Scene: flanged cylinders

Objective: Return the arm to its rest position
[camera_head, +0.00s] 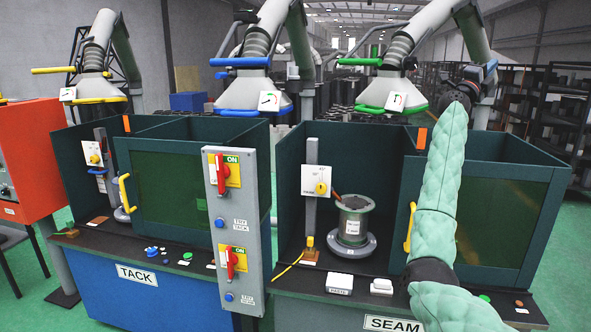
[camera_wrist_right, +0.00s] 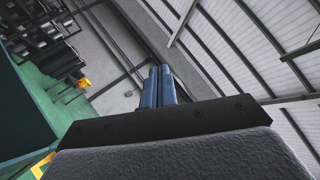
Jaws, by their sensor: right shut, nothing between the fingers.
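My right arm, in a green padded sleeve, reaches up across the right side of the head view. Its gripper (camera_head: 484,72) is small and dark there, raised above the SEAM booth. In the right wrist view the two blue-grey fingers (camera_wrist_right: 158,86) are together, with nothing between them, pointing up toward the ceiling. A flanged cylinder (camera_head: 354,222) with a white label stands upright inside the SEAM booth, well apart from my gripper. My left gripper is out of the picture.
The SEAM bench (camera_head: 330,278) and TACK bench (camera_head: 180,268) stand side by side, a grey switch panel (camera_head: 237,262) between them. Extraction hoods (camera_head: 395,92) hang above the booths. The SEAM booth's tinted door (camera_head: 485,215) is behind my arm. Dark shelves (camera_head: 560,110) stand at right.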

